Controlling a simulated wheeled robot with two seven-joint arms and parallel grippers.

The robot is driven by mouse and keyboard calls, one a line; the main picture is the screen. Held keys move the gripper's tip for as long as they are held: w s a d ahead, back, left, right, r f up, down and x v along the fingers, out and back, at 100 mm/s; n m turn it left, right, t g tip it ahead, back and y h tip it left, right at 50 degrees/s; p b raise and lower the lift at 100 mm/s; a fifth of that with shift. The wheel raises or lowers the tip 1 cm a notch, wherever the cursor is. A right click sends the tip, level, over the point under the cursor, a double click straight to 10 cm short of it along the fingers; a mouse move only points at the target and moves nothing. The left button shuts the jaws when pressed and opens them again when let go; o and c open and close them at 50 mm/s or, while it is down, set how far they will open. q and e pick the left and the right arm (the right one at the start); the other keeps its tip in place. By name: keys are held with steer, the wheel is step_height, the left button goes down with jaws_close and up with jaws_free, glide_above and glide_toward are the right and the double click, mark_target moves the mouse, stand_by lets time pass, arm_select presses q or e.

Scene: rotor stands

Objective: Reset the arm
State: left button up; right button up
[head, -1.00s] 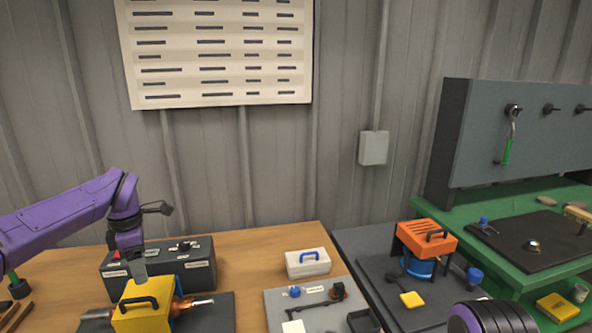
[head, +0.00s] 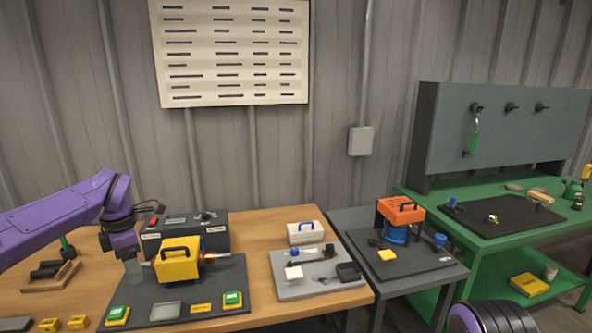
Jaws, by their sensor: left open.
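My left arm is purple and comes in from the left. Its gripper (head: 133,272) points down just left of a yellow block with a black handle (head: 178,262). The gripper is open, and I see nothing held in it. The yellow block sits around a metal and copper-coloured rotor shaft (head: 220,257) above a dark base plate (head: 190,291). Whether the fingertips touch the block or shaft, I cannot tell. A dark ribbed part, likely of my right arm, shows at the bottom right, but its gripper is out of view.
A dark control box (head: 215,240) stands behind the rotor. A grey tray (head: 300,292) with small parts and a white box (head: 305,233) are to the right. An orange-topped unit (head: 400,211) stands on a grey table. A green bench (head: 530,236) is at far right.

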arm_select(q)
step_height(320, 180, down, 13)
steer(key=w+d+m+t+y+b, duration=0.15)
steer(key=t+y, duration=0.25)
steer(key=y, duration=0.4)
steer(key=s+d+f+m+t+h+b, duration=0.1)
steer(key=s+d+f+m+t, duration=0.1)
steer(key=s+d+f+m, duration=0.5)
steer(key=s+d+f+m+t+h+b, duration=0.15)
steer(key=s+f, duration=0.35)
steer(key=f, duration=0.6)
steer(key=s+f+m+g+b, duration=0.1)
steer(key=s+f+m, duration=0.2)
steer(key=s, duration=0.6)
steer(key=s+a+f+m+g+h, duration=0.1)
steer(key=s+f+m+g, duration=0.1)
steer(key=s+f, duration=0.3)
steer(key=s+a+f+m+g+h+b, duration=0.1)
steer(key=s+f+m, duration=0.3)
steer(key=s, duration=0.9)
steer(key=shift+s+f+g+b, duration=0.15)
steer(key=shift+g+b, duration=0.2)
arm_select(e)
step_height(320, 180, down, 7)
steer(key=shift+w, duration=0.25)
